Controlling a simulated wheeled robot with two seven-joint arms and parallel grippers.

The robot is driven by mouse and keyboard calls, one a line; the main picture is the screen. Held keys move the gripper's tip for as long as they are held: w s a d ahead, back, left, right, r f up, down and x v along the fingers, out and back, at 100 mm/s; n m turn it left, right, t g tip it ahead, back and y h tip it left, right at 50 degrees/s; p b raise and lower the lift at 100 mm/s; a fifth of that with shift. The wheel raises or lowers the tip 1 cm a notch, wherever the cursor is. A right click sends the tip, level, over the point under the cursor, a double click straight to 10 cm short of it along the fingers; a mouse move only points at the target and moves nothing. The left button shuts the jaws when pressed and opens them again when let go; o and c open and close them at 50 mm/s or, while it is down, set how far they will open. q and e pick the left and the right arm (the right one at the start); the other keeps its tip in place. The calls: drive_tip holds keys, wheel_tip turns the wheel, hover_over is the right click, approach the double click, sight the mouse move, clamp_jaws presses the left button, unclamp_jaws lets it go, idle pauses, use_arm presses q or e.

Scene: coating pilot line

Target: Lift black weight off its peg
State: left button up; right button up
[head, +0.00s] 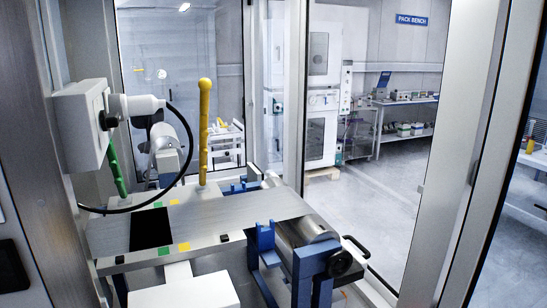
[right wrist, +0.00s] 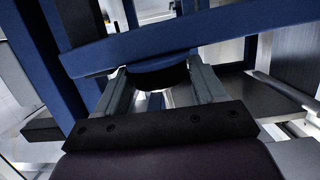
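A round black piece, which looks like the black weight (right wrist: 158,77), sits under a blue beam in the right wrist view. The two grey fingers of my right gripper (right wrist: 159,88) reach toward it, one on each side. The black piece fills about the whole width between the fingertips. I cannot tell whether they touch it. Its peg is hidden. In the head view a round black piece (head: 341,263) shows at the blue frame's front right; I cannot tell if it is the same one. Neither gripper shows in the head view.
The blue beam (right wrist: 170,42) crosses close above my right fingertips. A blue frame (head: 307,262) holds a metal roller (head: 307,235) beside the grey table plate (head: 205,215). A yellow post (head: 204,130) stands on the plate. A glass enclosure with metal posts surrounds the machine.

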idle(0.3)
drive_tip(key=shift+r+p, duration=2.7)
drive_tip(key=shift+r, duration=1.1)
drive_tip(key=shift+s+d, duration=0.1)
drive_tip(key=f+p+v, duration=0.1)
drive_tip(key=f+v, duration=0.1)
drive_tip(key=v, duration=0.9)
drive_tip(key=shift+s+f+p, duration=0.35)
drive_tip(key=shift+s+p, duration=0.05)
drive_tip(key=shift+s, duration=0.15)
drive_tip(key=shift+d, duration=0.15)
